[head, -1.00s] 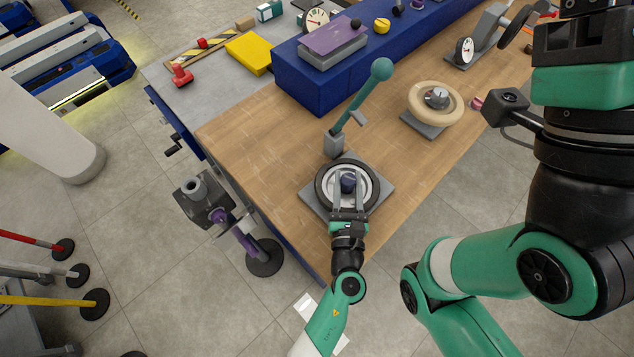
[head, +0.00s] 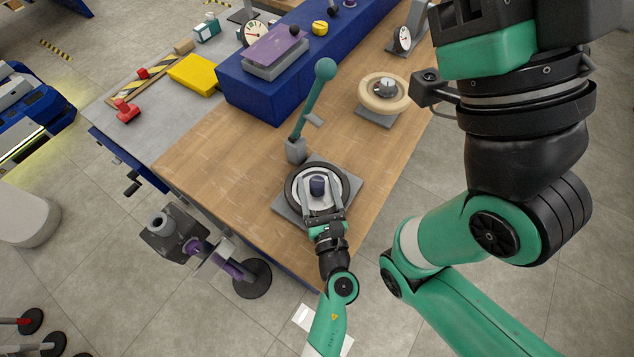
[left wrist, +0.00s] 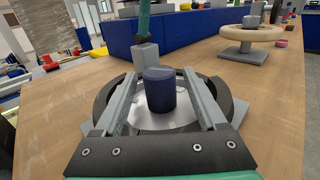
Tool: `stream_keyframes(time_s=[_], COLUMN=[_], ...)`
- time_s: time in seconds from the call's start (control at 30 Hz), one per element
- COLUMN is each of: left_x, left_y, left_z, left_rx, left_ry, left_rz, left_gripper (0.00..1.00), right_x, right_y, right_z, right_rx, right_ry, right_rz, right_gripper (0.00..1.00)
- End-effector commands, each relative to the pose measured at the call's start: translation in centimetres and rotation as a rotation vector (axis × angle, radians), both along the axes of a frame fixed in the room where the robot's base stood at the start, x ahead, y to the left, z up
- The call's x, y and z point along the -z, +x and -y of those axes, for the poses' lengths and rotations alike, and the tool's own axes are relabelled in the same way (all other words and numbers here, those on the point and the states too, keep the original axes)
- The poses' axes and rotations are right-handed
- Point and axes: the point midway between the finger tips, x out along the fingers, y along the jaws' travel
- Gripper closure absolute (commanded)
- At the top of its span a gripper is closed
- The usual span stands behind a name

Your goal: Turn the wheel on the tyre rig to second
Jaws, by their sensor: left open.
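The tyre rig is a black tyre with a silver rim (head: 291,196) on a grey square plate at the near end of the wooden bench. A dark blue round knob (head: 317,185) stands up at its centre and also shows in the left wrist view (left wrist: 160,92). My left gripper (head: 320,188) is open over the wheel, one finger on each side of the knob. In the left wrist view gaps show between the fingers (left wrist: 160,100) and the knob. I see no readable position marks on the wheel. My right gripper is out of view.
A teal lever with a ball top (head: 325,69) stands just behind the tyre rig. A cream ring wheel (head: 383,90) sits farther right. A blue block (head: 247,98) stands behind, with a yellow block (head: 192,73) to its left. Bare bench (head: 215,150) lies left of the rig.

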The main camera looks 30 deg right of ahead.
Motion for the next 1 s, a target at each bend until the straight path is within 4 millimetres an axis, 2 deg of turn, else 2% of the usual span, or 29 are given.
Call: stream_keyframes(time_s=[0.17, 0.4, 0.53, 0.7, 1.0], left_x=[-0.4, -0.3, -0.1, 0.0, 0.0], left_y=[-2.4, -8.0, -10.1, -11.2, -11.1], left_z=[-0.5, -1.9, -2.5, -2.9, -2.8], left_rx=[0.004, 0.005, 0.003, 0.000, 0.000], left_ry=[0.001, 0.003, 0.001, 0.000, 0.000], left_rz=[-0.002, -0.002, -0.002, -0.001, -0.001], left_gripper=[0.27, 0.27, 0.27, 0.27, 0.27], right_x=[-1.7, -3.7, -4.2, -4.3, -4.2], right_y=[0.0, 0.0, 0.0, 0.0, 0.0], right_z=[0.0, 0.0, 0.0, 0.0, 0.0], right_rx=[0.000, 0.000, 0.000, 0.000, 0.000], right_ry=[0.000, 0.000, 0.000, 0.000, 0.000], right_rz=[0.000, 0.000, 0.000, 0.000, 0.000], right_gripper=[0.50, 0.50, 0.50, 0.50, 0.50])
